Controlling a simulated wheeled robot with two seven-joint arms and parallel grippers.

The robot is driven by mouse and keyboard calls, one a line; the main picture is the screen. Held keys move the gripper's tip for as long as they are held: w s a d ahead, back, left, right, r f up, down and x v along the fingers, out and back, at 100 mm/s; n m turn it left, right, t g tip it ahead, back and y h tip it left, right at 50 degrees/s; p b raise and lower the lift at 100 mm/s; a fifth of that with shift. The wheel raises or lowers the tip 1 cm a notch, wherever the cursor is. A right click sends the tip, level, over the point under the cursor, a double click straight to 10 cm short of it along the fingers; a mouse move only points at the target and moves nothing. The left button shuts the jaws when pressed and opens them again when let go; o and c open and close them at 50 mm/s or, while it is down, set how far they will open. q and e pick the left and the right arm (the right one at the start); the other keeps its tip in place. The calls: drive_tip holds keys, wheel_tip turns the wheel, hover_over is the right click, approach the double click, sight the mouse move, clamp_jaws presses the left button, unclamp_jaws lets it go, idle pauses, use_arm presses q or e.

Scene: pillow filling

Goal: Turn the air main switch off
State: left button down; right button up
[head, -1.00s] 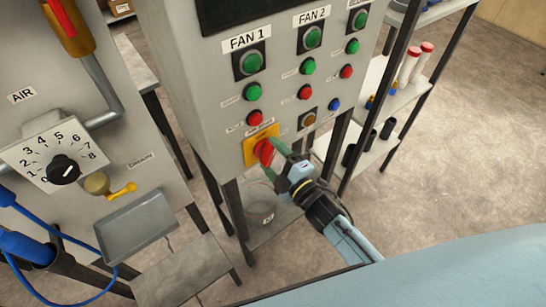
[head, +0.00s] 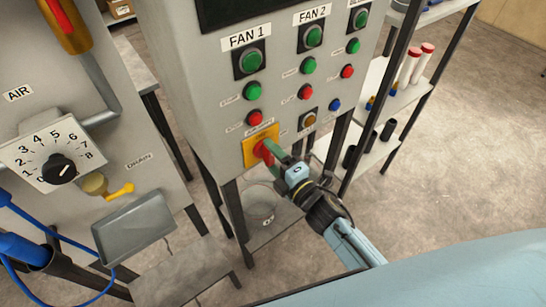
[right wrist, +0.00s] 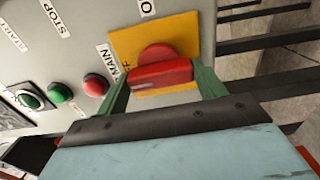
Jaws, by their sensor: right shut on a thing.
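The main switch is a red rotary handle (right wrist: 160,74) on a yellow plate (right wrist: 187,38), low on the front of the grey control cabinet. In the head view the yellow plate (head: 251,143) is partly covered by the handle (head: 264,152) and my gripper. A label beside the plate reads MAIN in the right wrist view. My right gripper (head: 279,157) is shut on the red handle, with one green finger on each side of it in the right wrist view (right wrist: 162,88). My left gripper is not in view.
Above the switch are FAN 1 and FAN 2 buttons (head: 252,60); red and green buttons (right wrist: 95,86) lie close to my fingers. At left, a panel marked AIR holds a numbered dial (head: 60,168) and a yellow drain lever (head: 122,190). A shelf rack (head: 378,140) stands right.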

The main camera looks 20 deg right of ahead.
drive_tip(key=o, duration=1)
drive_tip(key=shift+s, duration=0.1)
drive_tip(key=b+v, duration=0.1)
drive_tip(key=v, duration=1.2)
drive_tip(key=shift+s+b, duration=0.15)
drive_tip(key=shift+b, duration=0.15)
